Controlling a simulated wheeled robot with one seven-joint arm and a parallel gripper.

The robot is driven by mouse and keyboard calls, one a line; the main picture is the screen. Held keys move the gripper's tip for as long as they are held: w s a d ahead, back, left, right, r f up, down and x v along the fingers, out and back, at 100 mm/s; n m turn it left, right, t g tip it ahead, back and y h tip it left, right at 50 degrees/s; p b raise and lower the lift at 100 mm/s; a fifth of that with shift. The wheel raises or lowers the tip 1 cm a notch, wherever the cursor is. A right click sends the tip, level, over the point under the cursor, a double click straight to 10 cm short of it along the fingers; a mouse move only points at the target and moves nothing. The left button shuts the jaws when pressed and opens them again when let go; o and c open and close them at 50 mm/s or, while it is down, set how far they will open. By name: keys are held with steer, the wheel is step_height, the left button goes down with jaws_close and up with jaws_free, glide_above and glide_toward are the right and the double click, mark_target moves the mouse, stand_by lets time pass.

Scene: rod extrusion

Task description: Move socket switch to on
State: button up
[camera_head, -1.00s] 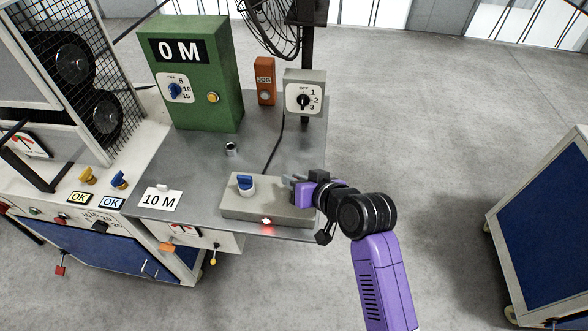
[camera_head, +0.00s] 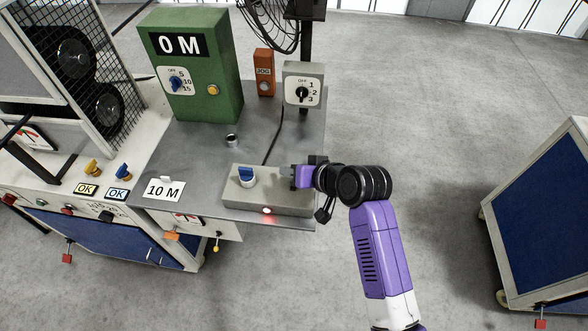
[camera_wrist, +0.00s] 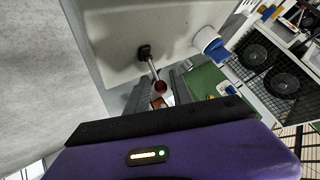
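The grey socket box (camera_head: 284,201) lies on the metal table, with a blue plug (camera_head: 246,176) on its top and a lit red lamp (camera_head: 266,210) on its front edge. In the wrist view, the socket switch (camera_wrist: 152,68) is a thin metal lever with a black base and a dark red tip. The blue plug (camera_wrist: 207,41) is to its right there. My gripper (camera_head: 287,171) is at the box's right end; the lever is hidden in the head view. In the wrist view my gripper (camera_wrist: 163,96) is open, its fingers on either side of the lever's tip. I cannot tell whether they touch it.
A green box (camera_head: 195,98) reading 0 M, an orange JOG box (camera_head: 264,82) and a grey dial box (camera_head: 303,108) stand behind. A small metal cup (camera_head: 232,140) and a 10 M card (camera_head: 164,190) are left.

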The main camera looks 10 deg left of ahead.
steer(key=shift+o, duration=0.4)
steer(key=shift+b+v, duration=0.3)
steer(key=shift+v, duration=3.6)
